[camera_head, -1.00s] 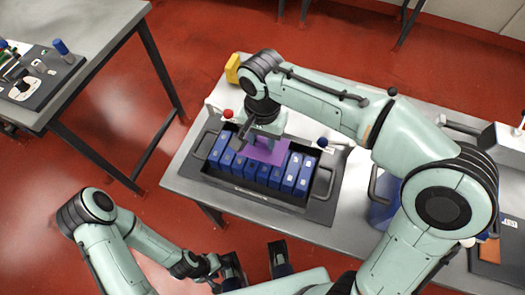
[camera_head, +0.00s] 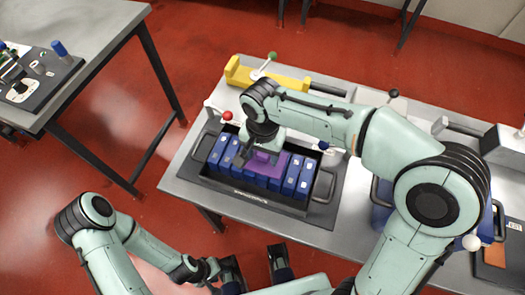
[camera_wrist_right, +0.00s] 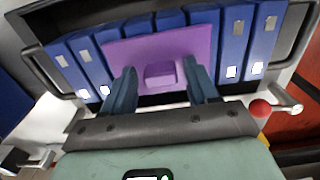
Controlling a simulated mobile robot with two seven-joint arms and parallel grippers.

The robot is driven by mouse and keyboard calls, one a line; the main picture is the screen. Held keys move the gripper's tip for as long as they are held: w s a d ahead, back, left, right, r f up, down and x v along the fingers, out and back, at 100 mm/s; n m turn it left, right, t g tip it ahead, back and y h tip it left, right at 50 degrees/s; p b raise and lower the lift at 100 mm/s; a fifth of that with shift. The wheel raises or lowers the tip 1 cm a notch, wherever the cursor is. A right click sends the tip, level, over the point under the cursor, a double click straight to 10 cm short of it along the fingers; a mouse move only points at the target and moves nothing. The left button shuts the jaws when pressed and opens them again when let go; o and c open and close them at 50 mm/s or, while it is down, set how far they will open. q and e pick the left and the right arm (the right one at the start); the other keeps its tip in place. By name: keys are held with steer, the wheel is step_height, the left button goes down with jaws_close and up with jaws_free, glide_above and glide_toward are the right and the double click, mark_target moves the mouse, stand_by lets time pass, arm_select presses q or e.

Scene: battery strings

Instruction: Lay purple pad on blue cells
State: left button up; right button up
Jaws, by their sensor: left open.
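The purple pad (camera_head: 272,163) lies across the tops of the middle blue cells (camera_head: 220,150) in the dark tray (camera_head: 258,204). In the right wrist view the pad (camera_wrist_right: 125,54) looks flat on the blue cells (camera_wrist_right: 235,40), with a raised purple block at its middle. My right gripper (camera_wrist_right: 162,88) is open, one finger on each side of that block with gaps between. In the head view my right gripper (camera_head: 258,155) is over the pad and hides part of it. My left gripper (camera_head: 256,268) is open and empty near the bottom edge, away from the tray.
A yellow tool-like object (camera_head: 270,78) and a green-tipped lever lie behind the tray. A red knob (camera_head: 227,115) stands at the tray's back left. A blue container (camera_head: 383,215) is to the right, partly behind my right arm. Another table (camera_head: 90,25) stands at the upper left.

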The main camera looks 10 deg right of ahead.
mark_target(262, 155)
step_height(262, 155, up, 12)
steer(key=p, duration=0.2)
steer(key=shift+r+p, duration=0.25)
steer(key=shift+p, duration=0.1)
stand_by(0.7)
